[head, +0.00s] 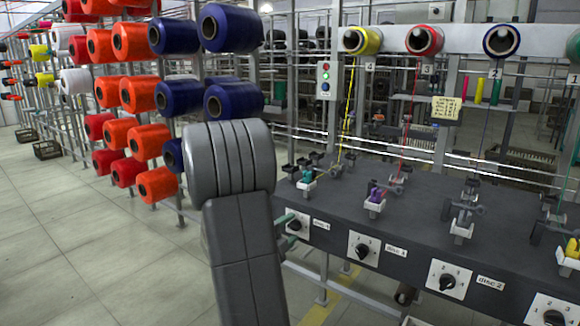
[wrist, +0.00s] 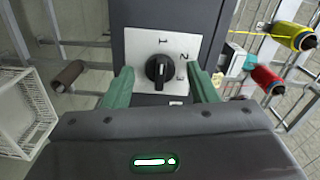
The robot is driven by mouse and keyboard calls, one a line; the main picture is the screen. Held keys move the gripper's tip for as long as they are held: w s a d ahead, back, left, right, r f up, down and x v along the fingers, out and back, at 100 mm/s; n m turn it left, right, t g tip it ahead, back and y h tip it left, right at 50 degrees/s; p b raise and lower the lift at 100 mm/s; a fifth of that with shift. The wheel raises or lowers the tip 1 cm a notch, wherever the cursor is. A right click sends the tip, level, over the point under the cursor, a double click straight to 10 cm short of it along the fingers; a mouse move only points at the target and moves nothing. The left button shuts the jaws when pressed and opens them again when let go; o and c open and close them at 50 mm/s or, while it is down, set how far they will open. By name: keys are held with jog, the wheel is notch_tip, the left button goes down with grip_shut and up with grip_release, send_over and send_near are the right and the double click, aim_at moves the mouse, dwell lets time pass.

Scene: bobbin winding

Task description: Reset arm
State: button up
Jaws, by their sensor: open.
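My arm rises in the centre of the head view, and my gripper (head: 287,232) is at the left end of the dark machine bench (head: 400,218). Its two green fingers are at the leftmost dial plate (head: 304,219). In the wrist view my gripper (wrist: 160,76) is open, one finger on each side of the black dial knob (wrist: 159,70). Gaps show between the fingers and the knob. The knob sits on a white numbered plate (wrist: 178,48) and has a white pointer line. Whether the fingertips touch the plate, I cannot tell.
More dials line the bench front, such as the disc 3 knob (head: 363,249) and the disc 2 knob (head: 447,282). Small winding units stand on top. A rack of orange spools (head: 137,95) and blue spools (head: 232,28) is at left. Open floor (head: 60,240) lies at left.

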jog(key=shift+m+b, duration=0.35)
jog(key=shift+m, duration=1.15)
jog(key=shift+r, duration=0.15)
